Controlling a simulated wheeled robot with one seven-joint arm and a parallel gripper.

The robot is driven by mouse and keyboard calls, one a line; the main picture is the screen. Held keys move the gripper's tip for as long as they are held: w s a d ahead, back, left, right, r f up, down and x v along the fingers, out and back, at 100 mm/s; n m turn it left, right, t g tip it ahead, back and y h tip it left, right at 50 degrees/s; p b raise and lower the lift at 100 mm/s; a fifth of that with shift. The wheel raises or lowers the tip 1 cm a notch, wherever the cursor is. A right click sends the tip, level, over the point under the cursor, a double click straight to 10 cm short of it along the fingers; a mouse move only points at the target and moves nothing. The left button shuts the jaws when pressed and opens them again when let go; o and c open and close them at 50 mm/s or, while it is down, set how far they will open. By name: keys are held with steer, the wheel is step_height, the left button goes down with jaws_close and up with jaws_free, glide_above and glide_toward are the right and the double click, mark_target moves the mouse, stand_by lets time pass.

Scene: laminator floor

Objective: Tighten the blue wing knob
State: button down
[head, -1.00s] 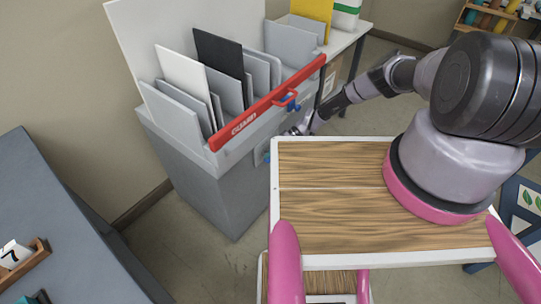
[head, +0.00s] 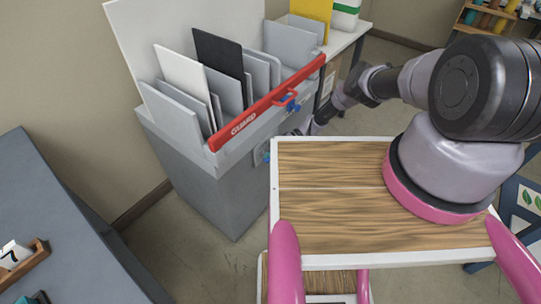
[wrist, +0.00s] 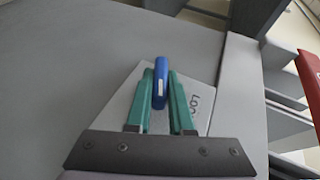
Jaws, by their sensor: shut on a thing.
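The blue wing knob (wrist: 160,82) stands upright in the middle of the wrist view, in front of a pale plate (wrist: 199,97) with dark letters that read "LOC", partly covered. My gripper (wrist: 160,76) has its two green fingers on either side of the knob, shut on it.
A red guard bar (head: 265,103) marked "GUARD" runs along the machine's top front edge, with blue parts (head: 293,105) by its handle. Several panels stand upright behind it. The wood-topped board (head: 330,220) fills the near middle. A dark bench (head: 60,210) is at left.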

steer(key=shift+w, duration=0.1)
steer(key=c, duration=0.8)
jaws_free()
steer(key=v, duration=1)
steer(key=shift+d+r, duration=0.2)
steer(key=shift+d, duration=0.1)
steer(key=shift+w, duration=0.15)
